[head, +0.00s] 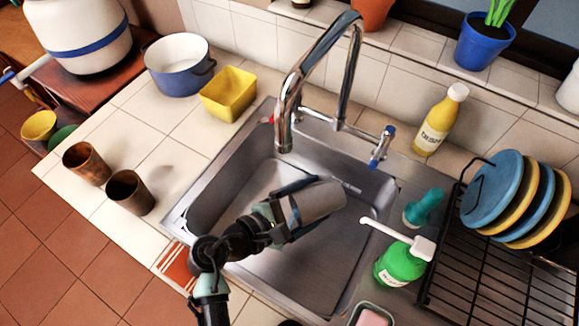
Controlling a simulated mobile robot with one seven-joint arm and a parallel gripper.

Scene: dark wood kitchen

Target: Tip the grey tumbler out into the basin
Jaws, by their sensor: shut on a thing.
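The grey tumbler (318,201) is held over the steel basin (234,166) in the head view. It lies tilted almost on its side, with its long axis running toward the right. My gripper (296,205) is shut on the tumbler, its fingers on either side of it at the left end. The tumbler's inside does not show, and I see no contents coming out. The basin below looks empty where it is not hidden by my arm.
The chrome faucet (289,98) arches over the basin's back, close to the tumbler. A green soap bottle (397,263) and a teal brush or plunger (423,208) stand right of the basin, beside the dish rack (470,270). Two brown cups (130,192) stand on the left counter.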

